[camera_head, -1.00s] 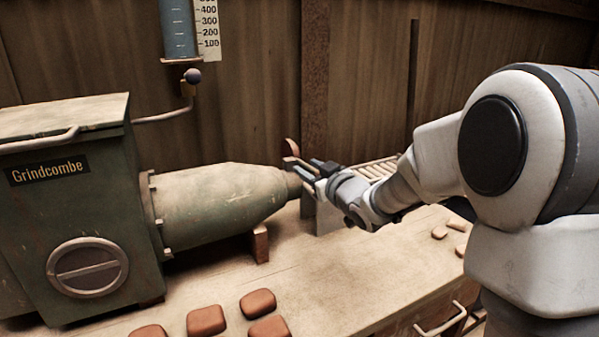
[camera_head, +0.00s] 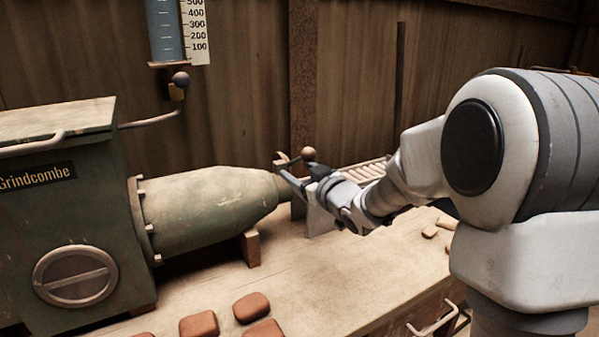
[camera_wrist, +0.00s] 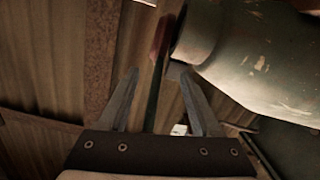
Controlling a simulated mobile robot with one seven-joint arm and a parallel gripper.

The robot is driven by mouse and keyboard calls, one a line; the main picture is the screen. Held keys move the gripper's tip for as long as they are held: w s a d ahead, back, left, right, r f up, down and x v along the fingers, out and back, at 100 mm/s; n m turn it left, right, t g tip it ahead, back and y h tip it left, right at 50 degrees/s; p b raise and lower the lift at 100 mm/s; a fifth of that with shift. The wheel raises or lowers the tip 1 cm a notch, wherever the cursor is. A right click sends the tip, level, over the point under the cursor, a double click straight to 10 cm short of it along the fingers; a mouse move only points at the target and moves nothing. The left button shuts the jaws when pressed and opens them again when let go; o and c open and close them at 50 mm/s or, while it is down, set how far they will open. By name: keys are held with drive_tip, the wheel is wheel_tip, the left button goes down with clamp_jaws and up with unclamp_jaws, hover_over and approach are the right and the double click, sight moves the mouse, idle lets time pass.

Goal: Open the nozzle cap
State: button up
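The green nozzle (camera_head: 215,205) tapers to the right from the press. At its tip is a reddish-brown lever piece (camera_head: 283,161) with a round brown knob (camera_head: 308,153), apparently the nozzle cap's lever. My gripper (camera_head: 292,180) is at the nozzle tip, partly hiding it. In the wrist view, the gripper's fingers (camera_wrist: 157,76) are apart. A thin dark bar with a reddish edge (camera_wrist: 160,42) lies between them, beside the nozzle end (camera_wrist: 195,42). I see a gap on both sides of the bar. The cap face is not clearly visible.
The green press body (camera_head: 60,220) stands at left. Several reddish tiles (camera_head: 252,306) lie on the bench (camera_head: 300,280). A slatted rack (camera_head: 368,171) is behind my wrist, and a blue gauge (camera_head: 165,30) hangs on the wall. The bench front is clear beyond the tiles.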

drive_tip(key=shift+s, duration=0.1)
drive_tip(key=p+v, duration=0.4)
drive_tip(key=v, duration=1.3)
drive_tip(key=shift+s+f, duration=0.1)
